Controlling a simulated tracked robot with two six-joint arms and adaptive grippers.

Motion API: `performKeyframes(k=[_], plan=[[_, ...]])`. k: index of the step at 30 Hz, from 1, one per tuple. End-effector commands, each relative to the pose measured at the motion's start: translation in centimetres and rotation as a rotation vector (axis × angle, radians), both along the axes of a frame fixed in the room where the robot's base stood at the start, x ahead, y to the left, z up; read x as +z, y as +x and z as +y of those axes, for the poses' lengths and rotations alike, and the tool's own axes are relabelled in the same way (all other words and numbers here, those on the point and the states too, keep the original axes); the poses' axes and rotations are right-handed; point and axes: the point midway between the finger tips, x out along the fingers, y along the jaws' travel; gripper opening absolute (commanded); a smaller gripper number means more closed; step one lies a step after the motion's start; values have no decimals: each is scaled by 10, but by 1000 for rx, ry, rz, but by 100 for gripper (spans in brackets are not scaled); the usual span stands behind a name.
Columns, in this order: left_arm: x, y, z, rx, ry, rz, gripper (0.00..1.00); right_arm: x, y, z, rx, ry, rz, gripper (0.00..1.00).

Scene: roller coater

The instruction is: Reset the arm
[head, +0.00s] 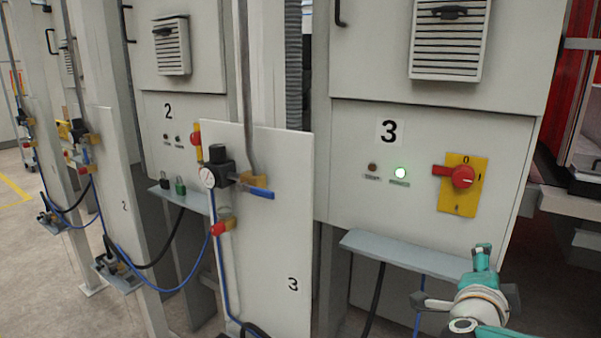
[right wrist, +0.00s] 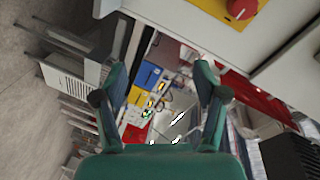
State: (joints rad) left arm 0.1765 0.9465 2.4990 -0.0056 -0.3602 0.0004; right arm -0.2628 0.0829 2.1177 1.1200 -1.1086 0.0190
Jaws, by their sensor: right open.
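My right gripper (head: 482,256) is at the lower right of the head view, in front of cabinet 3 and below its red rotary switch (head: 461,177), apart from it. The right wrist view shows its two teal fingers (right wrist: 162,80) spread apart with nothing between them. The same red switch shows at the top of that view (right wrist: 246,8). In the head view its handle points left on a yellow plate. My left gripper is not in view.
Cabinet 3 (head: 350,190) has a lit green lamp (head: 400,173) and a dark lamp (head: 373,167). A grey shelf (head: 405,254) juts out below, close to my right arm. A white panel (head: 270,230) with a gauge, blue-handled valve and hoses stands left. Open floor (head: 25,250) lies far left.

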Motion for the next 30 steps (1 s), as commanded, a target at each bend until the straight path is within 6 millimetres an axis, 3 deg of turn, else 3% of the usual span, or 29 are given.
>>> performKeyframes(k=[5,8,9,13,18,21,25,30], plan=[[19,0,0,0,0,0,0,-74,22,0,54,-92,204,72],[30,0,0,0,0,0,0,-135,29,5,136,-144,357,72],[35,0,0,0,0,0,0,-164,29,10,185,-160,428,72],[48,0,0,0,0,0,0,-260,9,32,384,-183,656,72],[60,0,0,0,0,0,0,-366,-53,78,697,-142,917,72],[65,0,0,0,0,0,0,-409,-104,112,902,-94,1042,72],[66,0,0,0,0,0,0,-438,-165,155,1167,-41,1153,72],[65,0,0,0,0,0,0,-439,-215,190,1448,-32,1211,72]])
